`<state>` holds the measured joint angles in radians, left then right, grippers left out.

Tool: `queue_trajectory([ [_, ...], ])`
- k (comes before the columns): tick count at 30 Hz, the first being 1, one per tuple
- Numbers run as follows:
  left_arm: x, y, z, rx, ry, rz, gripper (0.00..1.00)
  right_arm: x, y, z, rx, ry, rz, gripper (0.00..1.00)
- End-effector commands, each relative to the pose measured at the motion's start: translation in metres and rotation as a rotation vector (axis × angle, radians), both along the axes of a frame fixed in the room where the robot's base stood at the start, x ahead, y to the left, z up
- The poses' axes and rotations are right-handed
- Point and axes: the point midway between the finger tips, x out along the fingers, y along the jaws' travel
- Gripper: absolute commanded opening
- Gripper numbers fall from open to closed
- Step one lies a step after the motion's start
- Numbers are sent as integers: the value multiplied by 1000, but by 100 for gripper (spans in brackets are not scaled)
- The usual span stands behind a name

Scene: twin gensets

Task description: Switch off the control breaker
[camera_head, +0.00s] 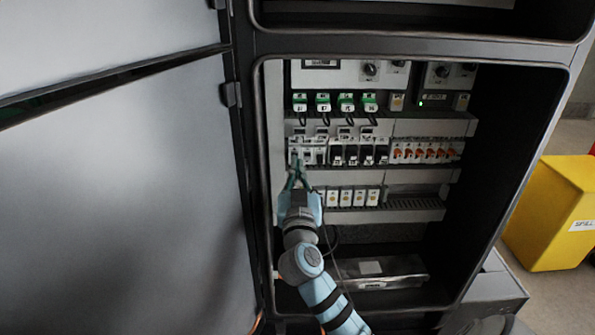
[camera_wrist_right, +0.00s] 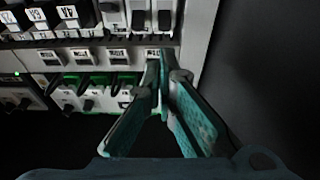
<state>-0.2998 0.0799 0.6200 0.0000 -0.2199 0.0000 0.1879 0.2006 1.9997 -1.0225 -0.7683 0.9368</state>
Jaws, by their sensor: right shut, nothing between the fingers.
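A row of breakers sits in the open cabinet. At its left end are white breakers (camera_head: 308,155), beside darker ones; their labels are too small to read, so I cannot tell which is the control breaker. My right gripper (camera_head: 298,168) is shut and empty, reaching up to the leftmost white breakers and hiding part of them. In the right wrist view the right fingertips (camera_wrist_right: 164,58) meet in front of the label strip by the end white breaker (camera_wrist_right: 165,16), which has a dark toggle. I cannot tell whether they touch it. My left gripper is not in view.
Green-topped plug units (camera_head: 335,103) line the rail above, and orange-marked breakers (camera_head: 427,152) sit to the right. White modules (camera_head: 352,197) are just below. The cabinet's left door (camera_head: 120,190) stands beside the opening. A yellow bin (camera_head: 555,215) is outside at right.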

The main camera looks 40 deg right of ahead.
Motion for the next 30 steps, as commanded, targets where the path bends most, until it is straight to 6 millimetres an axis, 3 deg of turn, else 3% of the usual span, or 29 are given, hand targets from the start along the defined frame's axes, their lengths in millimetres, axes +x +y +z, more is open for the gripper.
queue_trajectory([
  [6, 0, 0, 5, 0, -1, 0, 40, 32, -26, 12, 0, 0, -2, 0],
  [12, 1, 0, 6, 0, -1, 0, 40, 48, -37, 15, 1, 1, -2, 0],
  [24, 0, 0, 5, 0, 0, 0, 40, 50, -39, 15, 0, 0, -1, 0],
  [30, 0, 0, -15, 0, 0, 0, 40, 49, -38, 8, -17, -24, -1, 0],
])
